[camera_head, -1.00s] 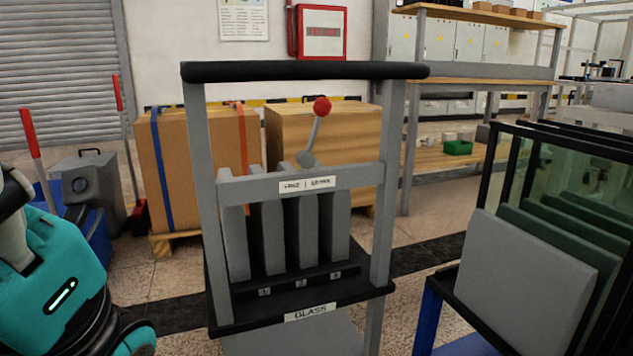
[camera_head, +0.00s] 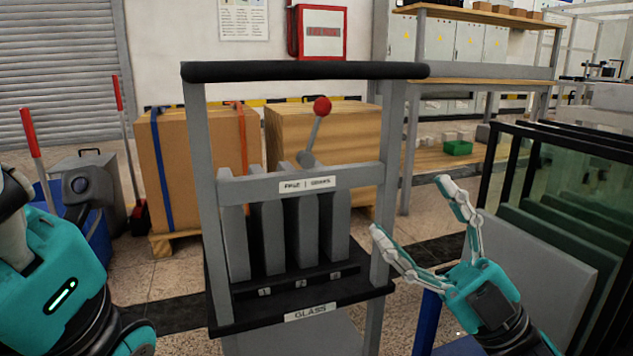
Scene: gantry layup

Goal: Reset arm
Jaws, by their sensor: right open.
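My right gripper (camera_head: 408,205) is in view at the right, its two grey fingers spread open with nothing between them. It is in front of the gap between the grey cart frame (camera_head: 199,190) and the rack of glass panes. My left arm (camera_head: 50,270) shows at the left edge as a teal link; I see no fingers of its gripper. A lever with a red knob (camera_head: 322,106) stands on the cart's crossbar, tilted with the knob up to the right.
The cart has a black top handle (camera_head: 300,71), upright grey slabs (camera_head: 304,230) and a shelf labelled GLASS (camera_head: 310,311). Glass panes (camera_head: 575,215) lean in the rack at right. Strapped cartons (camera_head: 180,180) stand behind. A blue post (camera_head: 428,318) is near my right gripper.

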